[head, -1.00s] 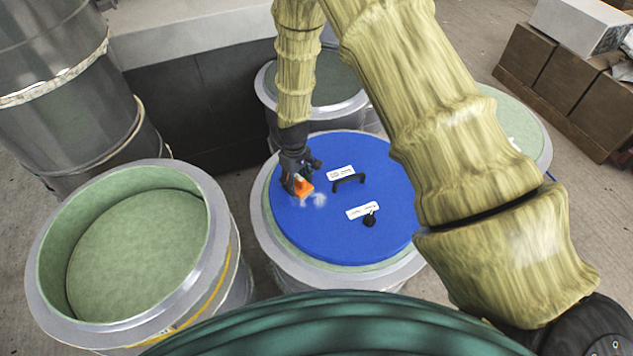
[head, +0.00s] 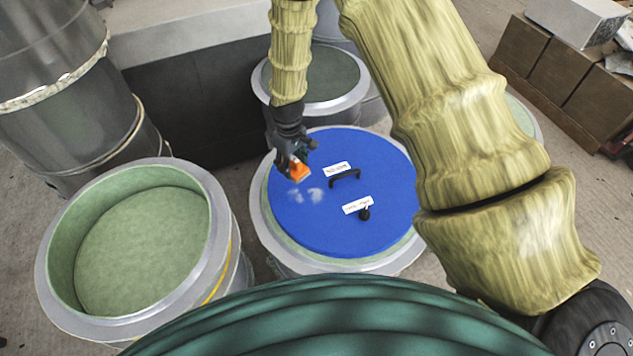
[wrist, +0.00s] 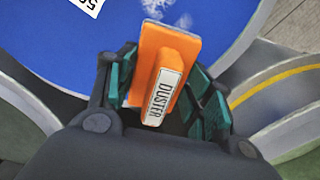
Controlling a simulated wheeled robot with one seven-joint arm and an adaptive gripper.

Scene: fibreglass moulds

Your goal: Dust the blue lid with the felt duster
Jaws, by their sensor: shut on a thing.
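The blue lid (head: 335,215) lies on a round mould in the middle of the head view. It has a black handle (head: 345,176), a black knob (head: 365,214) and two white labels. Pale dust patches (head: 304,195) show on its left part. My gripper (head: 298,168) is over the lid's upper left part, shut on the orange felt duster (wrist: 165,75), which carries a DUSTER label. The lid (wrist: 60,45) also shows in the wrist view, with a pale patch just beyond the duster. Whether the duster touches the lid I cannot tell.
An open green-lined mould (head: 140,250) stands at the left, with a tall metal cylinder (head: 60,80) behind it. Another round mould (head: 318,75) stands behind the lid. Brown boxes (head: 570,75) are at the upper right.

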